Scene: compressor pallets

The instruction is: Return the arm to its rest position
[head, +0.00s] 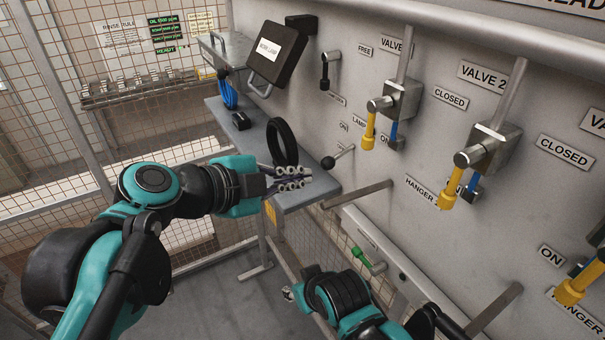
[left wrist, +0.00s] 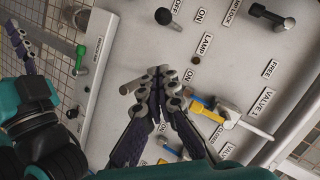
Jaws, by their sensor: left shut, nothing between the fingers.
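My left arm comes in from the left in the head view. Its left gripper (head: 290,178) is shut and empty, in front of the shelf and the black ring. In the left wrist view the left gripper (left wrist: 155,92) shows with its fingertips together, with the panel behind. My right arm shows at the bottom of the head view, low in front of the panel. Part of my right gripper (left wrist: 20,40) shows at the left edge of the left wrist view; its opening is unclear.
The grey panel (head: 440,145) carries valves with yellow handles (head: 448,190), a lamp knob (head: 328,162) and hanger bars (head: 358,194). A narrow shelf (head: 312,188) holds a black ring (head: 281,143) and blue coil (head: 228,92). A mesh fence (head: 50,130) stands left.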

